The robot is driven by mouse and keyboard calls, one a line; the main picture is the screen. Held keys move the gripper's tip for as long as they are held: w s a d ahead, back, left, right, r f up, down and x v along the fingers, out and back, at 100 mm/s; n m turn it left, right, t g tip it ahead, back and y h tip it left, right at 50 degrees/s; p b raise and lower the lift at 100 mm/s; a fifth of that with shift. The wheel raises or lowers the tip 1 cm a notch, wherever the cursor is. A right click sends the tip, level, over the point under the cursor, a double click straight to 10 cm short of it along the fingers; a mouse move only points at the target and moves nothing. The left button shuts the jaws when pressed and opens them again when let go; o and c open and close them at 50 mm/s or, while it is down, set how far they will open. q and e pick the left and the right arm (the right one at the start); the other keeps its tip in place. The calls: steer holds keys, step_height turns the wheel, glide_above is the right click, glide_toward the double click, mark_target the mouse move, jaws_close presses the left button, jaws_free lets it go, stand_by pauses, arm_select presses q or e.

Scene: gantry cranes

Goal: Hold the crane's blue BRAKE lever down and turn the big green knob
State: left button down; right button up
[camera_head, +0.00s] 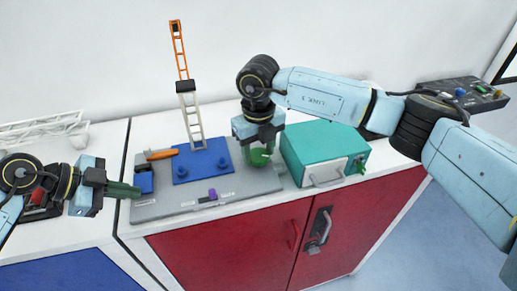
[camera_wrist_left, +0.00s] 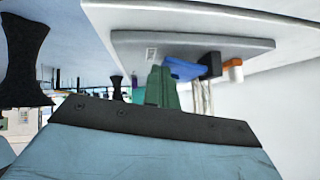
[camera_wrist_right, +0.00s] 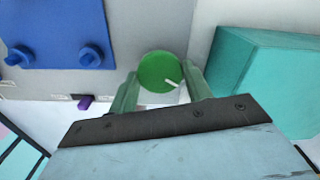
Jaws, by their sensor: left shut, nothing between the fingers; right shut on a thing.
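The crane's grey control board (camera_head: 235,197) lies on the white counter. The blue BRAKE lever (camera_head: 144,183) is at its left end. My left gripper (camera_head: 136,190) is shut and empty, its green fingertips at the lever; contact and how far the lever is down are unclear. In the left wrist view the blue lever (camera_wrist_left: 186,69) shows just beyond the fingertips (camera_wrist_left: 160,80). The big green knob (camera_wrist_right: 160,72) has a white pointer mark, aimed to the lower right in the right wrist view. My right gripper (camera_wrist_right: 160,90) is shut on it from above, one finger on each side.
A blue plate (camera_head: 205,168) carries the model crane with an orange jib (camera_head: 180,50). An orange handle (camera_head: 161,154) and a purple slider (camera_head: 212,194) are on the board. A teal box (camera_head: 325,148) stands right beside the knob. Red cabinet doors (camera_head: 230,248) are below.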

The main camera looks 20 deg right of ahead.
mark_target(259, 154)
stand_by(0.4)
steer(key=o, duration=1)
steer(key=shift+r, duration=0.1)
step_height(259, 154, up, 12)
steer(key=shift+f, duration=0.1)
arm_select(q)
steer(key=shift+r+p, duration=0.8)
steer(key=shift+p, duration=0.3)
arm_select(e)
steer(key=shift+r, duration=1.15)
